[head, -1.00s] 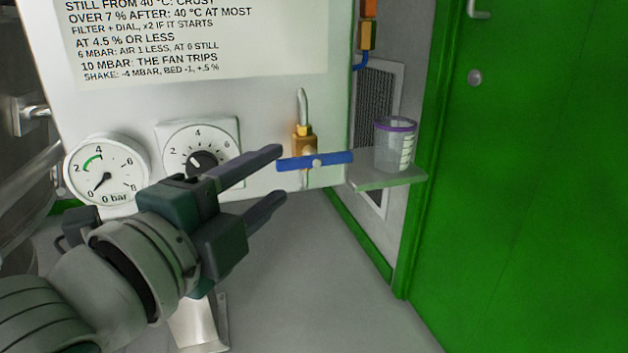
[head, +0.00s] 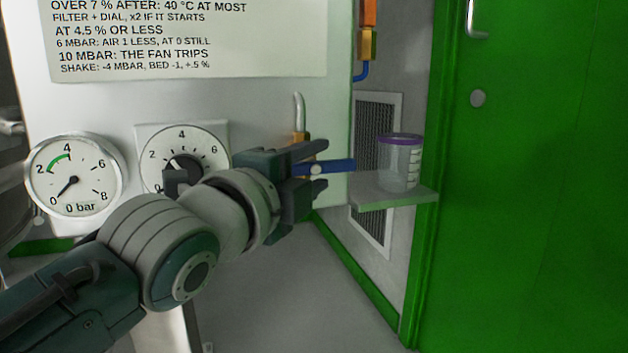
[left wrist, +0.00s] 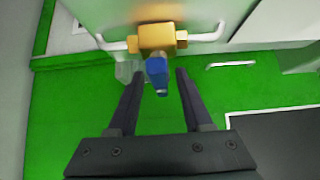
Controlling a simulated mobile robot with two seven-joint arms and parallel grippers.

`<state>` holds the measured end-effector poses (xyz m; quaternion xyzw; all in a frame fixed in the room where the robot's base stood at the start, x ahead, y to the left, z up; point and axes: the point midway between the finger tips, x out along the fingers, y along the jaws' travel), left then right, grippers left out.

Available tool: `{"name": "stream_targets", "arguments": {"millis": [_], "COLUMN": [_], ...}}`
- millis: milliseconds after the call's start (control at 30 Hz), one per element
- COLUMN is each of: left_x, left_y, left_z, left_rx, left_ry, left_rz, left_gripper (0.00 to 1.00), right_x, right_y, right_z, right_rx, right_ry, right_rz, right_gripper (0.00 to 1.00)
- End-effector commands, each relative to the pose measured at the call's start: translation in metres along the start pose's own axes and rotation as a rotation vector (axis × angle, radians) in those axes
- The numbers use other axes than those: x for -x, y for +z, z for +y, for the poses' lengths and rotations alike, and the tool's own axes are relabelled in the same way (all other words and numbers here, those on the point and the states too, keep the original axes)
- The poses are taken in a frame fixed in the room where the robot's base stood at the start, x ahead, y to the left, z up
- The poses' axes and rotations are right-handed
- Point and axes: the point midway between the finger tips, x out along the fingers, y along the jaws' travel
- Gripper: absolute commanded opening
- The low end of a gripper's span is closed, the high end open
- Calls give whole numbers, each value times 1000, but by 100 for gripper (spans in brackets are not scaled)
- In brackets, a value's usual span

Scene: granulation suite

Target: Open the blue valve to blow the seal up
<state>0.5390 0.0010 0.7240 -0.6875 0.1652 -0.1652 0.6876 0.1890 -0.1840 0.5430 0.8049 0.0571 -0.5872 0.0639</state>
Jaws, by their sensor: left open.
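The blue valve handle (head: 333,167) lies crosswise on a brass valve body (head: 299,139) on the white panel. In the left wrist view the handle (left wrist: 157,74) points toward the camera from the brass body (left wrist: 157,38). My left gripper (head: 318,161) is open, its fingers on either side of the handle's line. In the wrist view the handle's end shows between the two fingers (left wrist: 154,88), with a gap to each. The round gauge (head: 74,176) has its needle at about 0 bar. My right gripper is in neither view.
A dial (head: 183,162) sits beside the gauge, partly behind my left arm. A clear cup with a purple rim (head: 400,163) stands on a small shelf (head: 387,197) right of the valve. A green door (head: 530,200) fills the right side. A printed notice (head: 190,40) hangs above.

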Motion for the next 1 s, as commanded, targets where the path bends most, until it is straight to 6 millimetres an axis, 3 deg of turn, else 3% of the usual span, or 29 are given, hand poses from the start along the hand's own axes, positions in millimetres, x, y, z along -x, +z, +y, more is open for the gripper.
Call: {"name": "stream_targets", "arguments": {"millis": [267, 700, 1000], "left_x": [-2, -2, -2], "left_y": [0, 0, 0], "left_z": [-1, -1, -1], "left_rx": [0, 0, 0], "left_ry": [0, 0, 0], "left_rz": [0, 0, 0], "left_gripper": [50, 2, 0], "right_x": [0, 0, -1], "right_y": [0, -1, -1], "right_z": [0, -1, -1], "right_rx": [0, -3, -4], "right_ry": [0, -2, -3], "right_rz": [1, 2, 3], "right_gripper": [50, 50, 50]}}
